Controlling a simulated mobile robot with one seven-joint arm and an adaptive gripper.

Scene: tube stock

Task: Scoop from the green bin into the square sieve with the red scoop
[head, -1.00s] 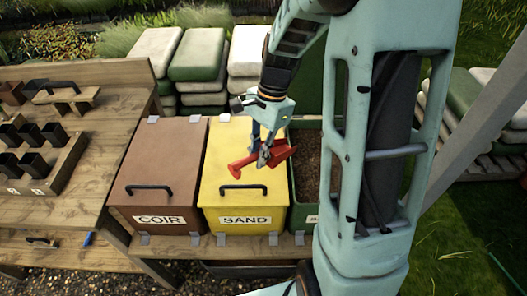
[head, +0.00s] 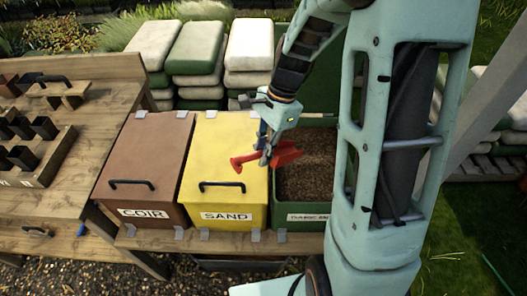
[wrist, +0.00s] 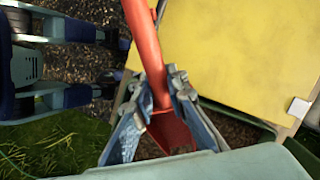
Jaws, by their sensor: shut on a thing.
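My gripper (head: 266,152) is shut on the red scoop (head: 287,152) and holds it in the air by the edge between the yellow bin and the green bin. In the wrist view the fingers (wrist: 160,112) close around the red scoop (wrist: 148,45), which runs between them. The green bin (head: 310,217) is open, its lid raised at the back, and holds brown, crumbly material (head: 308,180). Its front label is partly hidden by my arm. I cannot tell whether the scoop holds anything. The square sieve does not show in any view.
The yellow sand bin (head: 222,150) and the brown coir bin (head: 150,155) are closed, left of the green bin. A wooden bench (head: 60,205) with black pots stands further left. Stacked sacks (head: 195,60) lie behind. My arm covers the area to the right.

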